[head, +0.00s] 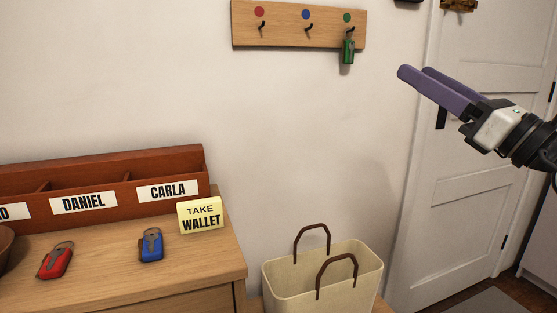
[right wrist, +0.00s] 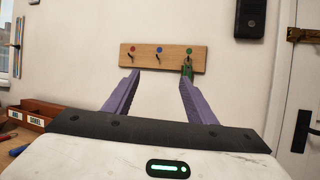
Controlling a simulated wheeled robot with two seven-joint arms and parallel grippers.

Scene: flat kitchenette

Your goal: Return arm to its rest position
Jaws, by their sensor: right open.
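My right gripper (head: 420,75) is in the upper right of the head view, in front of the white door. Its purple fingers point left toward the wall. In the right wrist view the two fingers (right wrist: 155,90) are spread apart with nothing between them. The wooden hook board (head: 298,24) is on the wall, with red, blue and green dots above its hooks. A green key fob (head: 348,50) hangs on the hook under the green dot, apart from my gripper. The board (right wrist: 162,57) also shows beyond the fingers in the right wrist view. My left gripper is not in view.
A wooden cabinet (head: 215,258) holds a red key fob (head: 56,260), a blue key fob (head: 151,245), a "TAKE WALLET" note (head: 200,216) and a brown name-labelled organizer (head: 125,205). A cream bag (head: 325,273) stands beside it. The white door (head: 480,190) is behind my right arm.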

